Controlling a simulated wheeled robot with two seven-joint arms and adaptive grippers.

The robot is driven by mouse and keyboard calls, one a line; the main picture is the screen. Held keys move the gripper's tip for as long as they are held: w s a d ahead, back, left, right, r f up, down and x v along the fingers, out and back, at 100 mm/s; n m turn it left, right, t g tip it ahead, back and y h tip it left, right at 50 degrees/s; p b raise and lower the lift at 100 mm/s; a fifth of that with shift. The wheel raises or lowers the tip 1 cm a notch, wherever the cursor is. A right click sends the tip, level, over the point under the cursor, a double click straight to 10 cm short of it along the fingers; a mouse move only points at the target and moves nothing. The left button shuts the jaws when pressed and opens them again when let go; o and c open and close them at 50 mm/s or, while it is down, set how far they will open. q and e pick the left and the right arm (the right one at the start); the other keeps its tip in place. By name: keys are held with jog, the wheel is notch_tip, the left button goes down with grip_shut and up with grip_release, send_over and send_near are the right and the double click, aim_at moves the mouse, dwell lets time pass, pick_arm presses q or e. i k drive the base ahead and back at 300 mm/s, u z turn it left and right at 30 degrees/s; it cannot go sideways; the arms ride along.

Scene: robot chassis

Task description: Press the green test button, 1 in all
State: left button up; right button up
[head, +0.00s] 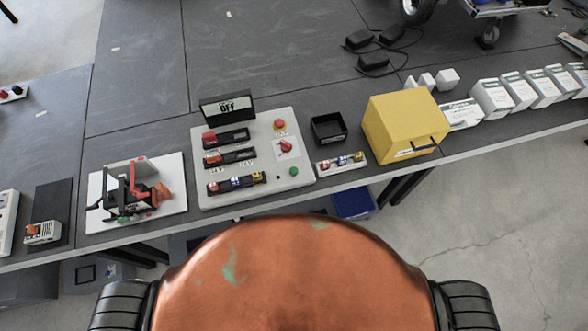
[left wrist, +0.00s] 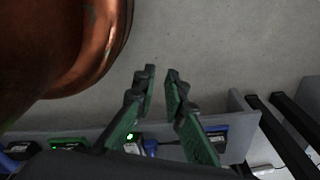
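The green test button (head: 293,171) is a small round green knob at the lower right of a light grey control panel (head: 270,199) on the table in the head view. A red knob (head: 279,125) on a yellow base is at the panel's upper right, and a red switch (head: 285,147) is between them. My left gripper (left wrist: 160,72) shows in the left wrist view, with two dark green fingers apart and nothing between them, over grey floor. Neither gripper shows in the head view, so the button is clear of both.
A dark display (head: 227,107) stands behind the panel. A black tray (head: 328,129), a yellow box (head: 402,128) and several white boxes (head: 491,98) are to its right. A white board with a clamp-like device (head: 136,191) is at its left. The table's front edge lies before me.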

aim_at(293, 171)
jog(key=u, duration=2.65)
jog(key=k, duration=1.25)
jog(key=z, duration=1.55)
jog(key=i, duration=0.5)
